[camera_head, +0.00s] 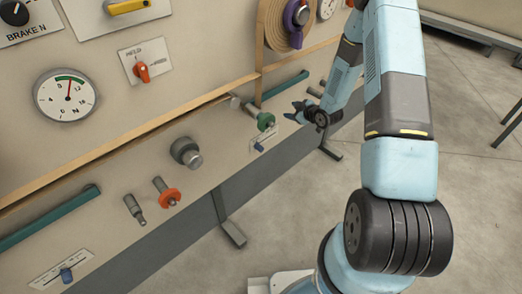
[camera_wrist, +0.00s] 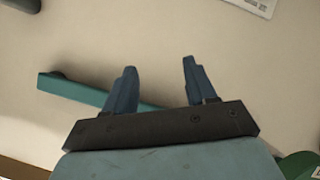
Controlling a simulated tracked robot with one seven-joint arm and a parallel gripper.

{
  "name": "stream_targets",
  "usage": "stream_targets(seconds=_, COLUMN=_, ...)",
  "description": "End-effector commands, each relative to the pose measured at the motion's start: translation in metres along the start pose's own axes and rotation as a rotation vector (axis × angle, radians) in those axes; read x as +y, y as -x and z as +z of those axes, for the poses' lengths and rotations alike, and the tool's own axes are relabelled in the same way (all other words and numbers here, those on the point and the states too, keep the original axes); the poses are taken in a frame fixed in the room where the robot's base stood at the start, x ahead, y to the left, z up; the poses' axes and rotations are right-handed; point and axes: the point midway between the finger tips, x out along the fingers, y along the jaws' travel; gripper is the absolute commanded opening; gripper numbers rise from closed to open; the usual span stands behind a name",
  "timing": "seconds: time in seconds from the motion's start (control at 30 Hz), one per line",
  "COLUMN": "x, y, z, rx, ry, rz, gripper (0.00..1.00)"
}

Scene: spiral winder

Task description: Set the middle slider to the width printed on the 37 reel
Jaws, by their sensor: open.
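A slider with a blue knob (camera_head: 259,147) sits on a pale scale plate on the sloping panel, below a green knob. Its setting is too small to read. Another slider with a blue knob (camera_head: 66,273) is at the lower left. A reel with a purple hub (camera_head: 297,14) is cut off at the top; no number or width on it is legible. My gripper (camera_head: 296,111) is open and empty, right of the green knob and the slider below it. In the wrist view my gripper (camera_wrist: 158,66) shows two spread fingers with nothing between them.
The green knob (camera_head: 265,121) is close to my gripper. A teal bar (camera_wrist: 75,88) crosses the panel behind my fingers. A printed white plate (camera_wrist: 260,5) is at the upper right. Orange (camera_head: 168,195) and grey (camera_head: 186,152) knobs are farther left. Open floor lies to the right.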

Motion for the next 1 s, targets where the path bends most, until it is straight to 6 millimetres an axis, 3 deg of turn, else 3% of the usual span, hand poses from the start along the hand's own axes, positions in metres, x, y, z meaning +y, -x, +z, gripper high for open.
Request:
stream_targets(seconds=0.2, x=-0.049, y=-0.02, z=0.04, rx=0.116, ry=-0.018, rz=-0.017, gripper=0.56)
stream_targets(seconds=0.43, x=-0.102, y=-0.028, z=0.075, rx=0.245, ry=-0.053, rz=-0.011, gripper=0.56)
stream_targets(seconds=0.8, x=-0.186, y=-0.019, z=0.122, rx=0.429, ry=-0.142, rz=0.045, gripper=0.56)
stream_targets(seconds=1.0, x=-0.208, y=-0.012, z=0.133, rx=0.478, ry=-0.172, rz=0.071, gripper=0.56)
